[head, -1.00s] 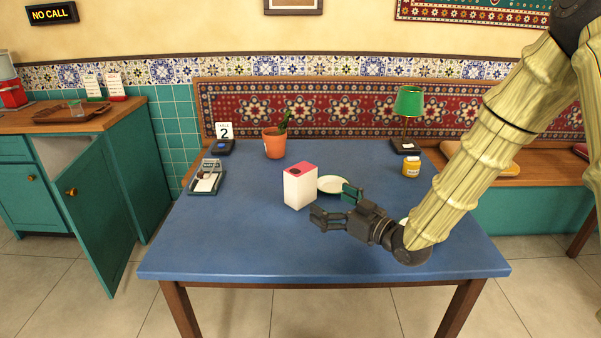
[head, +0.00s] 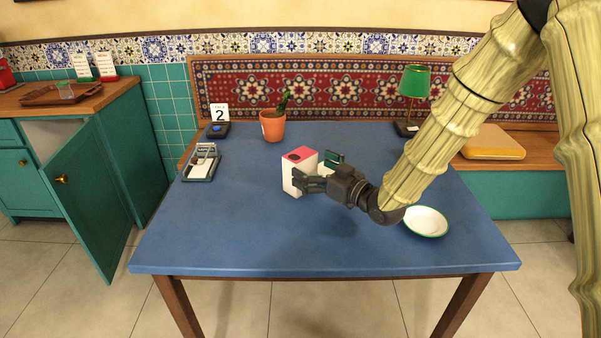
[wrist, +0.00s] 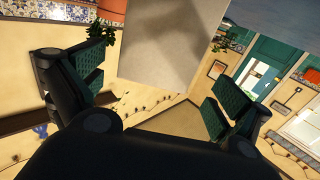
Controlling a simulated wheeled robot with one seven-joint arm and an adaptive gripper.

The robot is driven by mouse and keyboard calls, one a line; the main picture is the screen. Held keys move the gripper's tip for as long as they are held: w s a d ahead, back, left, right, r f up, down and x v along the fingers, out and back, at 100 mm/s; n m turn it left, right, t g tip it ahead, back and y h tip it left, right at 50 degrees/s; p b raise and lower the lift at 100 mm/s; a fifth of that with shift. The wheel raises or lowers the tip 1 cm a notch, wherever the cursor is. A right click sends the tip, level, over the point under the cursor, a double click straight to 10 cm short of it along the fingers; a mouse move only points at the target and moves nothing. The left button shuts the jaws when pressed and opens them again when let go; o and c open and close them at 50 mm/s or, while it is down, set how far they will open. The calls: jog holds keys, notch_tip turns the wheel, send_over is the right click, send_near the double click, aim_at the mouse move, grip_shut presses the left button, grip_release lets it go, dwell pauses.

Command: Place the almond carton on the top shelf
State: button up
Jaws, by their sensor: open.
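The almond carton (head: 298,169), a white box with a pinkish-red top, stands upright on the blue table. No print on it is legible. My gripper (head: 316,168) is open at the carton's right side, with one finger in front of it and the other by its far right side. In the wrist view, the carton's pale face (wrist: 172,45) shows between the open fingers of my gripper (wrist: 157,88). I cannot tell whether they touch it. An open teal cabinet (head: 88,190) stands at the left; its shelves are mostly hidden behind its door.
A green-rimmed plate (head: 426,222) lies at the table's right, beside my arm. The front left of the table (head: 210,235) is clear.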

jog(key=shift+r+x, duration=0.1)
jog(key=shift+x, duration=1.1)
jog(key=shift+r+x, duration=0.15)
jog(key=shift+x, duration=1.1)
jog(key=shift+w+d, duration=0.1)
jog(key=shift+d, duration=0.05)
jog(key=c, duration=1.4)
jog(key=shift+r, duration=0.1)
